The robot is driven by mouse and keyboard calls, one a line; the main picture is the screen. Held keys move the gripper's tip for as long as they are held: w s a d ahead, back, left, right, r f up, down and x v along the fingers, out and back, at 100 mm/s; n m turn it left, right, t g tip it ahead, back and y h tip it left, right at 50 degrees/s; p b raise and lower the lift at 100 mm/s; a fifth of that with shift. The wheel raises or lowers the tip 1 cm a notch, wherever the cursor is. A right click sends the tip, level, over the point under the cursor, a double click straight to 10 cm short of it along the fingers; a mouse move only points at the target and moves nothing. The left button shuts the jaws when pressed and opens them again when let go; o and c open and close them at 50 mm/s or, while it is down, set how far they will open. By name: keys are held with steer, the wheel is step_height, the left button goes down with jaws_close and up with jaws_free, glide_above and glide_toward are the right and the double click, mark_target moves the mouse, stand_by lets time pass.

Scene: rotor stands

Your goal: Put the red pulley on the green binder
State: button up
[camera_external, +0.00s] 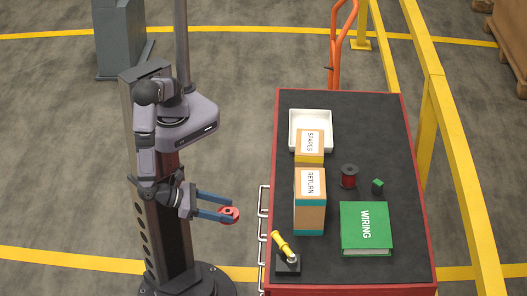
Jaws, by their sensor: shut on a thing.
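The red pulley (235,214) is a small red disc with a dark centre, held between the fingertips of my gripper (226,211). My gripper has blue-grey fingers and is shut on the pulley, in the air to the left of the table, beyond its left edge. The green binder (367,242), labelled WIRING, lies flat on the right part of the tabletop towards the front. The pulley is well apart from the binder, with the RETURN box between them in the picture.
The black tabletop (370,118) holds a white tray (300,116), a SPARES box (309,158), a RETURN box (310,219), a red spool (349,176), a small green cube (377,186) and a yellow-handled tool on a dark block (287,265). A yellow railing (455,155) runs along the right.

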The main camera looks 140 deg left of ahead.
step_height(320, 180, up, 33)
steer(key=s+a, duration=0.2)
steer(key=s, duration=0.1)
steer(key=w+a, duration=0.8)
glide_above(342, 150)
step_height(342, 150, down, 3)
step_height(342, 150, down, 14)
steer(key=b, duration=0.3)
steer(key=shift+s+r, duration=0.1)
steer(key=shift+r, duration=0.1)
steer(key=shift+f, duration=2.9)
steer(key=shift+f, duration=0.2)
